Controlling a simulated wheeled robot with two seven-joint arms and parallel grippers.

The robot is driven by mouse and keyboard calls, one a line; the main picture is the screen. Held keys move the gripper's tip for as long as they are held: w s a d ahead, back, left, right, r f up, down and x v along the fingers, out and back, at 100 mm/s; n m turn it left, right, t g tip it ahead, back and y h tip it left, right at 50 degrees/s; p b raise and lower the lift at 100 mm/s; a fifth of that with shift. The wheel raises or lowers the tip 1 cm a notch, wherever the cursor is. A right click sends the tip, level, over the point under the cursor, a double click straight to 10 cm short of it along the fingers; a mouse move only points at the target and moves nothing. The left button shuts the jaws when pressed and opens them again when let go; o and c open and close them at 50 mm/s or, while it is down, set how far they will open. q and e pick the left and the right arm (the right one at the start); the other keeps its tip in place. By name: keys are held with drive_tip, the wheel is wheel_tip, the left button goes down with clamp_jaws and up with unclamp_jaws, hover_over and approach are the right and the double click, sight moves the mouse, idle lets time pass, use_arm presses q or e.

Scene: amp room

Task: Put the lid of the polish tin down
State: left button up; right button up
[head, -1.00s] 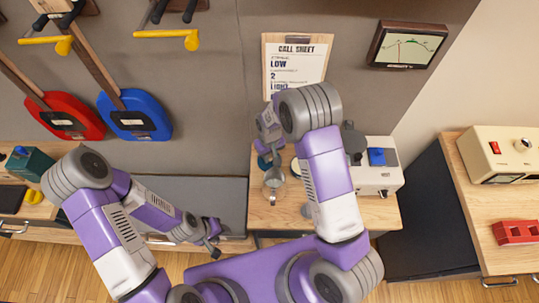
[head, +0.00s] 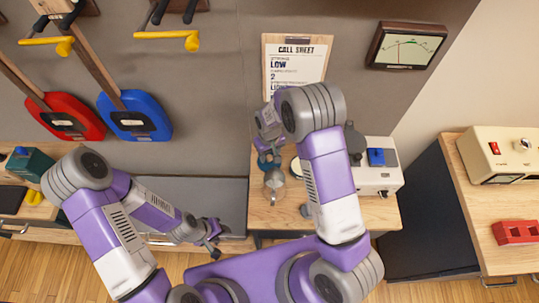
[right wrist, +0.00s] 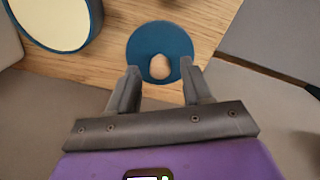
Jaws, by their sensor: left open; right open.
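The lid of the polish tin is a blue disc (right wrist: 143,46) with a pale round knob (right wrist: 160,67). In the right wrist view it looks flat on the wooden top, near its edge. My right gripper (right wrist: 160,72) is open, with its fingertips on either side of the knob and a gap at each side. The open polish tin (right wrist: 62,20), blue with a cream inside, stands to the left of the lid. In the head view my right arm partly hides this spot. My left gripper (head: 211,247) is open and empty, low on the left, away from the lid.
A call sheet (head: 295,65) hangs on the wall behind.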

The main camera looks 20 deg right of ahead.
sight(270, 157)
wheel_tip(270, 157, up, 11)
drive_tip(key=shift+f+p, duration=0.2)
drive_tip(key=shift+p, duration=0.1)
idle(0.4)
